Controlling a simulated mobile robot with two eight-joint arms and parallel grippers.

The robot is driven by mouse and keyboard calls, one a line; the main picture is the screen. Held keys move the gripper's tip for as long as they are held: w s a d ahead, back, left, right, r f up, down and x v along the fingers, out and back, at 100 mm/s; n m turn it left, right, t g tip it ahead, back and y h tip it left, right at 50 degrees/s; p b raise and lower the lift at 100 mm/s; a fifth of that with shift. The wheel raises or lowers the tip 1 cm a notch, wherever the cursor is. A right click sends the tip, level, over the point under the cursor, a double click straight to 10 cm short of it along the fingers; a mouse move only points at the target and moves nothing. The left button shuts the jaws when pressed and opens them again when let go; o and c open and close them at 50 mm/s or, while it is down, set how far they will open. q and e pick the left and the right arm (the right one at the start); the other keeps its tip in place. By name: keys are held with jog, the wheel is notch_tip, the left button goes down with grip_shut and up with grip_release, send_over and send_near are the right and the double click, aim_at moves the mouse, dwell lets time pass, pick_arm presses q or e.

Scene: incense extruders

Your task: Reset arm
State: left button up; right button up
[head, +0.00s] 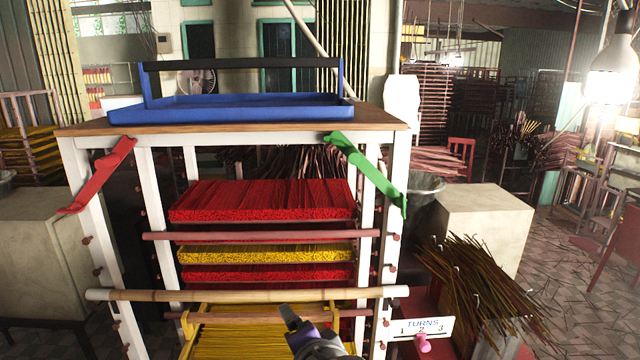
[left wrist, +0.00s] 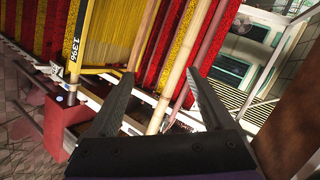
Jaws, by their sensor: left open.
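My left gripper (head: 290,316) is low in the middle of the head view, in front of the rack and just below the thick bamboo pole (head: 250,295). In the left wrist view my left gripper (left wrist: 160,74) is open, its two dark fingers spread apart with nothing held. The bamboo pole (left wrist: 182,65) shows in the gap between the fingers in that view; I cannot tell how far beyond the tips it is. My right gripper is in neither view.
The white-legged rack (head: 80,185) holds red incense (head: 260,199) and yellow incense (head: 265,254) layers. A yellow-framed tray (head: 185,325) is behind my gripper. A blue tray (head: 230,113) stands on top. Red strap (head: 100,180) and green strap (head: 370,170) hang at the corners. A TURNS sign (head: 421,328) is right.

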pick_arm(q)
jog(key=s+a+f+n+g+h, duration=0.1)
jog(key=s+a+f+n, duration=0.2)
jog(key=f, duration=0.5)
jog(key=s+a+f+n+g+h, duration=0.1)
jog(key=s+a+f+n+g, duration=0.1)
jog(key=s+a+f+n, duration=0.2)
jog(key=s+a+f+n+g+h, duration=0.1)
jog(key=s+a+f, duration=0.5)
jog(key=f, duration=0.6)
jog(key=a+n+g, duration=0.1)
jog(key=n, duration=0.1)
jog(key=shift+s+a+f+n+h, duration=0.25)
jog(key=shift+s+n+h, duration=0.05)
jog(key=shift+n+h, duration=0.1)
